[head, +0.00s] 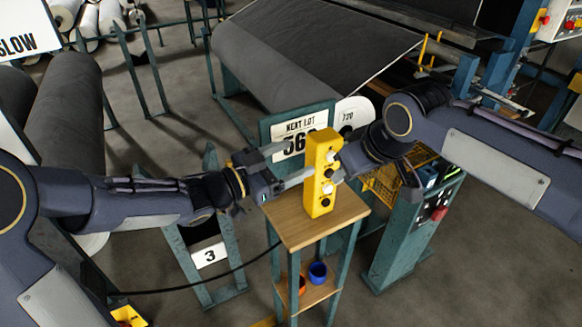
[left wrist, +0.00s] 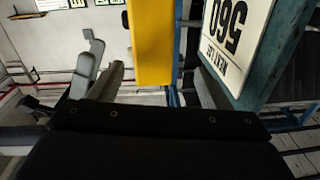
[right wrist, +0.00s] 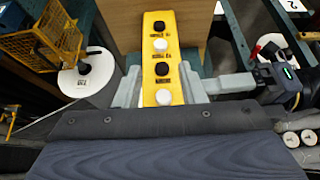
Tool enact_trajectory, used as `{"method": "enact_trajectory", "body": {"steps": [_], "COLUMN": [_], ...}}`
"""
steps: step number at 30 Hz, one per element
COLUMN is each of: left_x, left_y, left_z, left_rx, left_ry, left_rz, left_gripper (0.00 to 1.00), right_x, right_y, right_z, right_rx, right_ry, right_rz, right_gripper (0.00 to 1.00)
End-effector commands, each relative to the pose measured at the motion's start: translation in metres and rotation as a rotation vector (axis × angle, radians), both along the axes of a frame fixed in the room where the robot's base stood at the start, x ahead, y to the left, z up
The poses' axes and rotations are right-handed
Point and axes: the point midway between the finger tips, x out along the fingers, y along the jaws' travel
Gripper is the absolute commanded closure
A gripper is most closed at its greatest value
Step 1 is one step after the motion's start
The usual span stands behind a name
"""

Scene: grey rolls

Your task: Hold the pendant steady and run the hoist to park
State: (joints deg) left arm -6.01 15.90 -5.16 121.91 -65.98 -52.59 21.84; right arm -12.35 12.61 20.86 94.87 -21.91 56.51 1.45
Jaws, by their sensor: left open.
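The yellow pendant (head: 322,172) stands upright on a small wooden-topped stand (head: 295,225). Black and white buttons run down its face, clear in the right wrist view (right wrist: 161,70). My right gripper (right wrist: 160,78) has one finger against each side of the pendant, near its white end button. My left gripper (head: 288,168) is open beside the pendant, its fingers pointing at it from the left. The left wrist view shows the pendant's plain yellow side (left wrist: 152,45) ahead of this gripper. Whether a left finger touches it I cannot tell.
A large grey roll (head: 300,55) lies behind, with a "NEXT LOT" sign (head: 298,128) close behind the pendant. A green post with a red button (head: 440,212) stands right. A blue cup (head: 318,270) sits on the lower shelf. A black cable (head: 190,288) runs left.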

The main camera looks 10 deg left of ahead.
Motion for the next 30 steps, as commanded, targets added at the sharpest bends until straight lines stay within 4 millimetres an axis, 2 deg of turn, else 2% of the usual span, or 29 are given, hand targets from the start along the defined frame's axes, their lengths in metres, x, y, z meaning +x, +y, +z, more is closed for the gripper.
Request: {"method": "enact_trajectory", "body": {"steps": [1, 3, 6, 18, 24, 30], "left_x": [0.000, -0.001, 0.001, 0.033, 0.041, 0.042], "left_y": [-0.002, -0.004, -0.010, -0.056, -0.067, -0.068], "left_z": [-0.009, -0.016, -0.020, -0.019, -0.019, -0.019], "left_rx": [-0.017, -0.033, -0.044, -0.044, -0.044, -0.045], "left_ry": [0.033, 0.063, 0.083, 0.083, 0.082, 0.083], "left_rz": [-0.031, -0.061, -0.080, -0.081, -0.078, -0.077], "left_gripper": [0.29, 0.29, 0.29, 0.29, 0.29, 0.29], "right_x": [0.000, 0.000, 0.000, 0.000, 0.000, 0.000], "right_y": [0.000, 0.000, 0.000, 0.000, 0.000, 0.000], "right_z": [0.000, 0.000, 0.000, 0.000, 0.000, 0.000], "right_rx": [0.000, 0.000, 0.000, 0.000, 0.000, 0.000], "right_ry": [0.000, 0.000, 0.000, 0.000, 0.000, 0.000], "right_rz": [0.000, 0.000, 0.000, 0.000, 0.000, 0.000], "right_gripper": [0.64, 0.64, 0.64, 0.64, 0.64, 0.64]}}
